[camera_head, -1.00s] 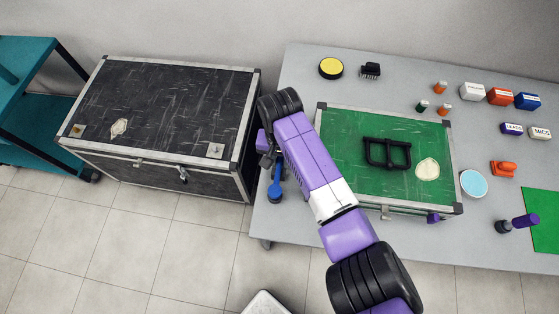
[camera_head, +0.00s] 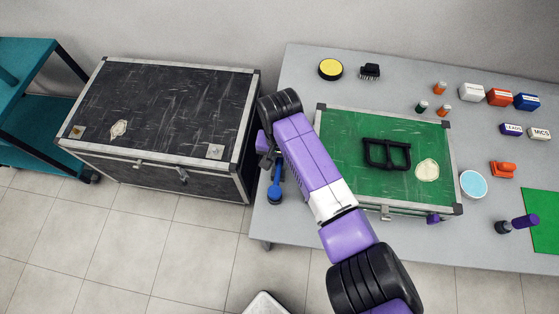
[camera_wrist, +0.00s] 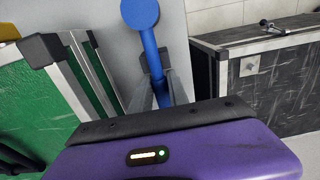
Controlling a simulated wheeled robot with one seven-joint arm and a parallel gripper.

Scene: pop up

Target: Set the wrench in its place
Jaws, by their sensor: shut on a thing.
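The blue tool with a straight handle and a round, flat head, which I take for the wrench (camera_head: 275,190), is at the left end of the grey table in the head view. It also shows in the wrist view (camera_wrist: 142,14), its handle running between my fingers. My gripper (camera_wrist: 163,90) is shut on the handle; in the head view my gripper (camera_head: 270,162) is partly hidden by my arm. Whether the wrench touches the table is hard to tell. No marked place for it is clearly visible.
A green-topped case (camera_head: 345,180) with a black handle stands right of my arm on the grey table (camera_head: 300,75). A large black case (camera_head: 170,100) stands to the left, across a narrow gap. Small boxes, bottles and a green mat (camera_head: 545,215) lie farther right.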

